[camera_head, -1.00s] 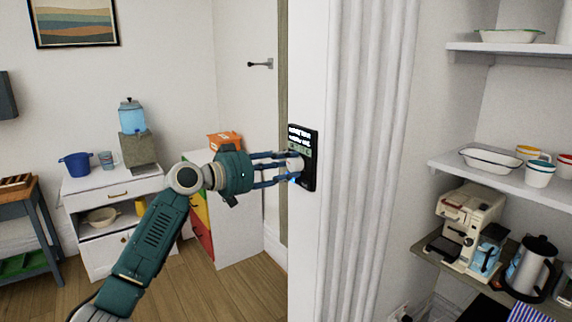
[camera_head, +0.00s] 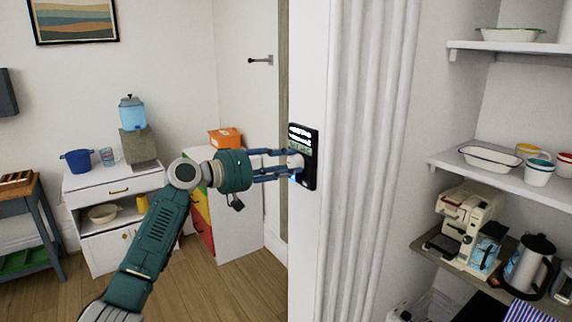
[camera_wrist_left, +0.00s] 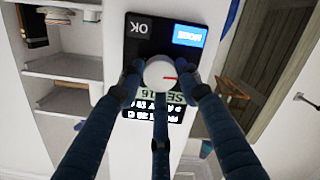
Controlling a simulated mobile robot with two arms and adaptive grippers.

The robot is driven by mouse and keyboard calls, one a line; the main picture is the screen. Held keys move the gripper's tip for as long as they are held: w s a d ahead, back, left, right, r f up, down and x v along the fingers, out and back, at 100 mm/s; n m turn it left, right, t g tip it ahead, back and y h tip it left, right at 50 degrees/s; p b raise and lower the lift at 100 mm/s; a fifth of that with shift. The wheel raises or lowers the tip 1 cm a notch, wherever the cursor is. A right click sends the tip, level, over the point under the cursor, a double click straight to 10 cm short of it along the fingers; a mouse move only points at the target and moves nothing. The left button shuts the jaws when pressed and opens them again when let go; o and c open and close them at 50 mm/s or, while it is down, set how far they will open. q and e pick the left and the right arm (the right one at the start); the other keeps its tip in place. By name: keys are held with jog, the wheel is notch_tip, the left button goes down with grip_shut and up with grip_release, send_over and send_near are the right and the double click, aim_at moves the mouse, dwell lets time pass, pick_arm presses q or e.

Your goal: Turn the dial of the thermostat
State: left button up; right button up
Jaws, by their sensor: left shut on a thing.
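The thermostat (camera_head: 310,158) is a black panel on the narrow face of the white wall, with a lit green display and white text. In the left wrist view the thermostat (camera_wrist_left: 150,35) appears upside down, with an OK key and a blue MODE key. Its white round dial (camera_wrist_left: 160,72) carries a red mark pointing to the right in that view. My left gripper (camera_head: 290,163) reaches in from the left and is shut on the dial, its blue fingers around the rim. The fingers partly cover the display. My right gripper is in no view.
White fluted moulding (camera_head: 365,160) stands just right of the thermostat. Further right are shelves with enamel dishes and a coffee machine (camera_head: 468,228). At left are a white cabinet (camera_head: 112,185) with a blue pot and a drinks dispenser. A wall hook (camera_head: 262,61) sits above the arm.

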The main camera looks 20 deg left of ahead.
pick_arm(q)
jog(key=shift+f, duration=0.1)
jog(key=o, duration=1.2)
jog(key=shift+c, duration=0.2)
jog(key=shift+a, duration=0.1)
jog(key=v, duration=1.2)
